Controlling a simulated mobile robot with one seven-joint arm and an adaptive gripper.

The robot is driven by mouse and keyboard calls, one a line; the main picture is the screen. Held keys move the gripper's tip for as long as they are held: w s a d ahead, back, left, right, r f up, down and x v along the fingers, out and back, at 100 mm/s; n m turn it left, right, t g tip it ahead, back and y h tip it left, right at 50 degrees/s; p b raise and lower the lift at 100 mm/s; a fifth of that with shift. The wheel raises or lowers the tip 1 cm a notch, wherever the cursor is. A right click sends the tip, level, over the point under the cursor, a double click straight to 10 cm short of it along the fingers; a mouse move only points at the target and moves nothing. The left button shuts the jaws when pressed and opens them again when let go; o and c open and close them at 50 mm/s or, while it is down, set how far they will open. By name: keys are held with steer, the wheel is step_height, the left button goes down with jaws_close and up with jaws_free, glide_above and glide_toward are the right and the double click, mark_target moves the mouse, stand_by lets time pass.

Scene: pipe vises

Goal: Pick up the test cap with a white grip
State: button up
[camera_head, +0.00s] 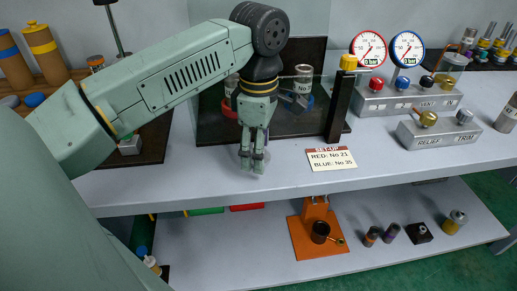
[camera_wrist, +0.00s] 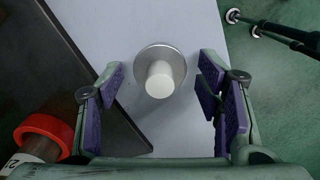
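The test cap (camera_wrist: 160,51) has a round grey metal flange and a white cylindrical grip (camera_wrist: 160,80). It stands on the grey bench top, seen from above in the wrist view. My gripper (camera_wrist: 159,84) is open, with one purple-padded finger to each side of the white grip and a clear gap on both sides. In the head view my gripper (camera_head: 252,163) points down just above the bench near its front edge. The fingers mostly hide the cap there.
A dark mat (camera_head: 215,128) lies left of the cap, with a red-ringed part (camera_wrist: 42,136) on it. A black post (camera_head: 338,108) with a yellow top and a set-up card (camera_head: 331,158) stand to the right. The bench's front edge is close.

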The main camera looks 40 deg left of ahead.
steer(key=c, duration=1.1)
steer(key=shift+r, duration=0.1)
